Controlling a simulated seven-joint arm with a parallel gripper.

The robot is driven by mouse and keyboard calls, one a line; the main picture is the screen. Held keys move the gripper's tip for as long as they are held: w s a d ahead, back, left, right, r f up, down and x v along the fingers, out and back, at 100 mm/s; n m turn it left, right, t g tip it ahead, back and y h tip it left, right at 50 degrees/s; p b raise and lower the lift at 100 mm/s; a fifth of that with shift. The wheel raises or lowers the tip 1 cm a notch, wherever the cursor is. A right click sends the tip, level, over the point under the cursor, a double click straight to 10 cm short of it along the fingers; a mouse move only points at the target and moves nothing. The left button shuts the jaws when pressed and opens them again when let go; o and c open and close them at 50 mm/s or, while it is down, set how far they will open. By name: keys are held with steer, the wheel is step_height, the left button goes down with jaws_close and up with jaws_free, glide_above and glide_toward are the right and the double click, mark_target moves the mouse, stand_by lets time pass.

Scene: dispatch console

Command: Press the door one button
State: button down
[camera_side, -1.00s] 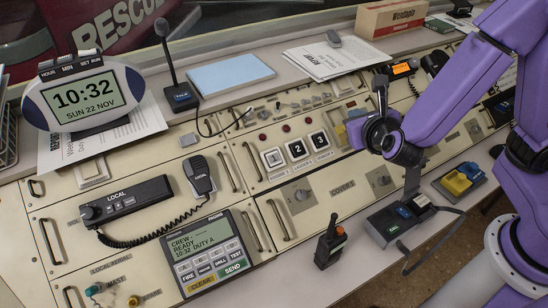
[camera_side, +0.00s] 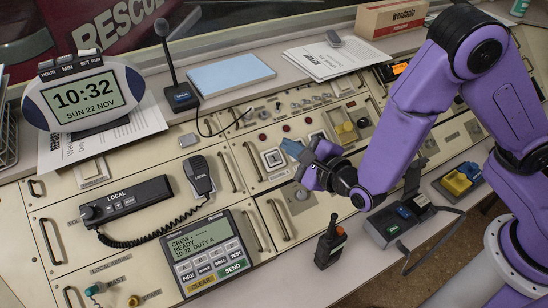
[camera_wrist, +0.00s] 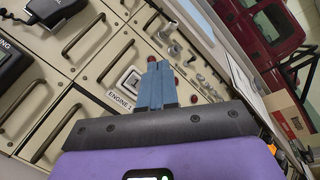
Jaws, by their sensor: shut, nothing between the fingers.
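The door one button is the white square button (camera_side: 273,159) at the left end of a row of numbered buttons on the cream console. In the wrist view the button (camera_wrist: 128,81) is just left of my fingers, with a label reading ENGINE 1 below it. My gripper (camera_side: 290,148) is shut and empty, its blue fingertips together close to the right of this button. The fingertips also show in the wrist view (camera_wrist: 159,66). They cover button two. Whether they touch the console is not clear.
Button three (camera_side: 319,138) is partly visible beyond my gripper. A yellow control (camera_side: 346,128) stands to the right, and a black handheld radio (camera_side: 329,242) stands in front. A corded microphone (camera_side: 199,175) and a dispatch screen unit (camera_side: 208,248) lie to the left.

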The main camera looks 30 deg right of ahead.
mark_target(270, 153)
steer(key=shift+w+f, duration=0.8)
steer(key=shift+f, duration=0.45)
steer(key=shift+w+f, duration=0.8)
steer(key=shift+f, duration=0.4)
steer(key=shift+w+f, duration=0.8)
steer(key=shift+f, duration=0.45)
steer(key=shift+w+f, duration=0.1)
steer(key=shift+w+f, duration=0.15)
steer(key=shift+f, duration=0.1)
steer(key=shift+w+d+f, duration=0.1)
steer(key=shift+w+f, duration=0.2)
steer(key=shift+f, duration=0.15)
stand_by(0.5)
steer(key=shift+s+r, duration=0.55)
steer(key=shift+r, duration=0.25)
steer(key=shift+r, duration=0.1)
steer(key=shift+s+r, duration=0.7)
steer(key=shift+r, duration=0.3)
steer(key=shift+s+r, duration=0.65)
steer(key=shift+r, duration=0.35)
